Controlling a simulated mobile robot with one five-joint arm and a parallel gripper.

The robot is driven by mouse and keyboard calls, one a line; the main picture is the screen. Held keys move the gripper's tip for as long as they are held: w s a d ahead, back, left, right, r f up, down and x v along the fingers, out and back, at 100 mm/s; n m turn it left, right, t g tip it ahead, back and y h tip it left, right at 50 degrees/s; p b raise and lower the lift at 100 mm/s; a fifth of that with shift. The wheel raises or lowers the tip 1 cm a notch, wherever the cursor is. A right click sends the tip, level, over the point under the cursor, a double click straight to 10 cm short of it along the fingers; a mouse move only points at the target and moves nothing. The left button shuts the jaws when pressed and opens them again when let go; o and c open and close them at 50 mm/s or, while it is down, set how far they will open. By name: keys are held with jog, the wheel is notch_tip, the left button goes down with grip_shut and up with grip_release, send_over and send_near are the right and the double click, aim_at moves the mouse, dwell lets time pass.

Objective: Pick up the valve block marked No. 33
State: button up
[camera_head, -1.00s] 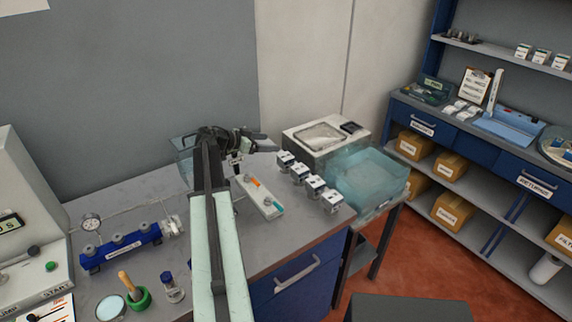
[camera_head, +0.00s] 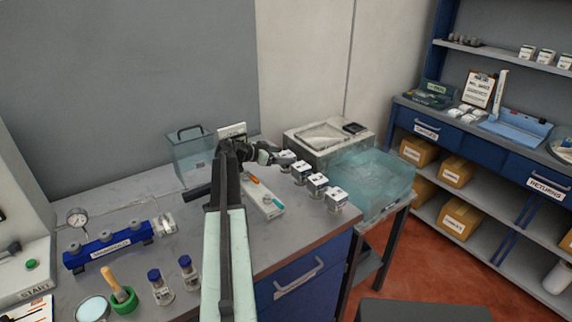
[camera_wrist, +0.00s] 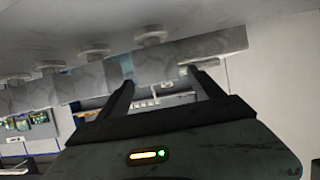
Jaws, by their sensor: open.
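Several pale valve blocks with dark markings stand in a diagonal row on the bench: the rearmost block (camera_head: 287,158), a second block (camera_head: 302,172), a third block (camera_head: 317,184) and the front block (camera_head: 336,198). Their numbers are too small to read, so I cannot tell which is No. 33. My gripper (camera_head: 268,153) is close beside the rearmost block. In the wrist view the gripper (camera_wrist: 160,80) is open, with a grey block (camera_wrist: 162,62) in front of and between the fingertips. I cannot tell whether they touch. That view looks upside down, with bench at the top.
A white tray with orange and teal items (camera_head: 263,198) lies left of the row. A translucent blue bin (camera_head: 372,182) and a pale machine (camera_head: 318,135) stand right and behind. A clear box (camera_head: 193,155) is behind my arm. A blue manifold (camera_head: 110,247) and bottles stand left.

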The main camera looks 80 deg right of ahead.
jog(key=shift+r, duration=0.1)
jog(key=shift+c, duration=0.3)
grip_shut()
jog(key=shift+r, duration=0.1)
notch_tip(320, 180, up, 18)
jog(key=p, duration=1.8)
